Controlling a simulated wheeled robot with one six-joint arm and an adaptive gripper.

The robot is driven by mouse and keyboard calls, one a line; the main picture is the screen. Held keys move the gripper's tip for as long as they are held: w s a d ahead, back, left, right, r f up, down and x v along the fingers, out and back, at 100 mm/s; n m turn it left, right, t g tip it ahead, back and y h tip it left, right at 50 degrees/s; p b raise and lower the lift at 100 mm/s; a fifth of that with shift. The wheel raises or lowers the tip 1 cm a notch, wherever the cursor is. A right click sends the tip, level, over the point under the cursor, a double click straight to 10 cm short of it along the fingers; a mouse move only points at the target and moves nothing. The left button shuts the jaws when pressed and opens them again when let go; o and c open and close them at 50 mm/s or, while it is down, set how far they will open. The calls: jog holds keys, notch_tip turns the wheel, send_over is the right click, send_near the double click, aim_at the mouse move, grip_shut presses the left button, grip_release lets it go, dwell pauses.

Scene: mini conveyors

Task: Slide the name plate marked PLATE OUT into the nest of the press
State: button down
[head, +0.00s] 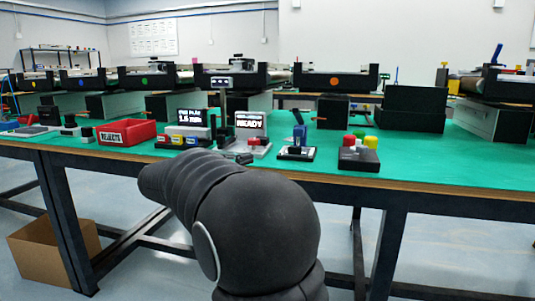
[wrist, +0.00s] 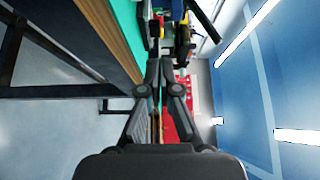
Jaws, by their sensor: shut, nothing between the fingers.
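My gripper shows in the wrist view (wrist: 160,66), with its two dark fingers together and nothing between them. In the head view my dark arm covers the front middle of the table, and the gripper end is small near the READY display (head: 249,123).
A red bin (head: 126,133) with a label and a second display (head: 191,117) stand on the green table (head: 440,158). A box with red, green and yellow buttons (head: 359,153) is to the right. Mini conveyors (head: 335,82) line the back. The right front of the table is clear.

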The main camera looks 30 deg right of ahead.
aim_at(289, 148)
jog(key=d, duration=0.4)
jog(key=w+d, duration=0.1)
jog(key=d, duration=0.8)
jog(key=shift+w+d, duration=0.25)
jog(key=shift+w, duration=0.05)
jog(key=shift+d, duration=0.1)
jog(key=shift+w+d+r, duration=0.1)
jog(key=shift+d, duration=0.6)
